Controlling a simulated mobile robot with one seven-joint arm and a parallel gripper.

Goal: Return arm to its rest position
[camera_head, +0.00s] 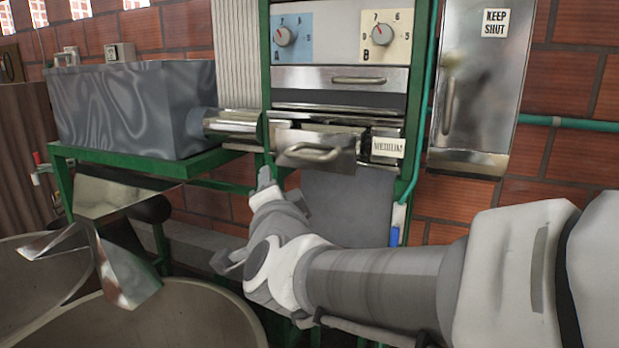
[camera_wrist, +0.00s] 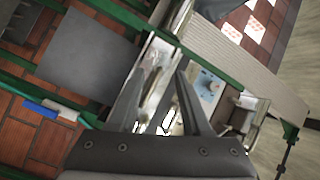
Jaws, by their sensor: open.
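My arm (camera_head: 375,285) reaches in from the right of the head view towards the green-framed machine. My gripper (camera_head: 266,178) points up, just below and left of the lower metal drawer (camera_head: 318,148) with its bar handle. In the wrist view my gripper (camera_wrist: 166,62) shows two dark fingers spread apart with nothing held between them. Bright metal of the machine lies behind the fingers. I cannot tell whether a fingertip touches the drawer or the frame.
Dials A (camera_head: 284,37) and B (camera_head: 382,34) sit above. A "KEEP SHUT" metal cabinet (camera_head: 480,85) hangs right on the brick wall. A grey box (camera_head: 133,108) stands left on a green stand (camera_head: 150,165). A metal chute (camera_head: 120,265) and round vats (camera_head: 175,320) are lower left.

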